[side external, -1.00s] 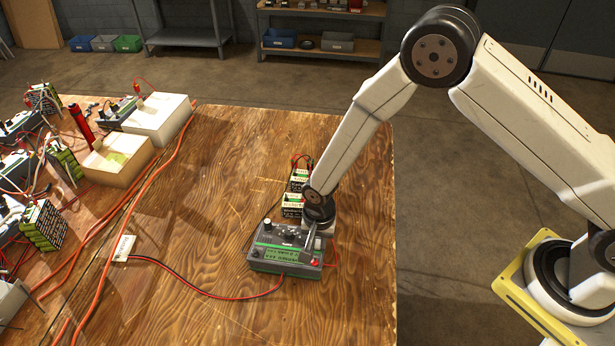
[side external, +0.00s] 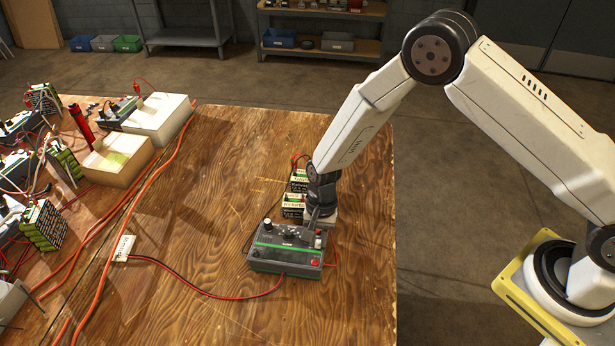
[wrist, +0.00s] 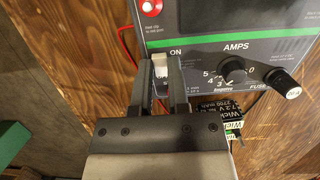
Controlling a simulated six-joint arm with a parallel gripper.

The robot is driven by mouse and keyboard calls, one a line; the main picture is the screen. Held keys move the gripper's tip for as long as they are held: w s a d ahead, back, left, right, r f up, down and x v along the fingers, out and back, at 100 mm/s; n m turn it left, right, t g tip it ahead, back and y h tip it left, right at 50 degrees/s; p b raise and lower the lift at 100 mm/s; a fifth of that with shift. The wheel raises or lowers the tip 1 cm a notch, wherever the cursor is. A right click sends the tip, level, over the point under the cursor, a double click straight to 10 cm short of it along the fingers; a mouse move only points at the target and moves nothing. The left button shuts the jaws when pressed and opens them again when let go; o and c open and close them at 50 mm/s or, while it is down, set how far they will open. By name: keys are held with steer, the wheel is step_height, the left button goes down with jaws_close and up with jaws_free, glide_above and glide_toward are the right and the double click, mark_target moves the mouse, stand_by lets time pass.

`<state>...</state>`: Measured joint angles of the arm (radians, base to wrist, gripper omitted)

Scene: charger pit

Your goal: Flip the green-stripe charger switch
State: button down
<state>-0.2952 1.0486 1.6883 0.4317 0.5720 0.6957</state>
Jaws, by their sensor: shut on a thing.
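The grey charger (side external: 285,258) with a green stripe sits near the right edge of the wooden table. In the wrist view its face (wrist: 215,75) shows the green stripe, an ON label, an AMPS knob (wrist: 232,70) and a FUSE cap. The pale switch lever (wrist: 160,66) stands just below the ON label. My gripper (wrist: 160,80) is shut on this lever, one finger on each side. In the side view my gripper (side external: 316,218) reaches down to the charger's back right part and hides the lever. The charger's display looks dark.
Battery packs (side external: 293,204) stand just behind the charger. A red and black lead runs left from the charger to a white tag (side external: 123,248). Orange cables, boxes (side external: 118,160) and other chargers crowd the table's left side.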

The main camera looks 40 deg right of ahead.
mark_target(319, 238)
steer(key=c, duration=0.6)
jaws_free()
steer(key=v, duration=0.8)
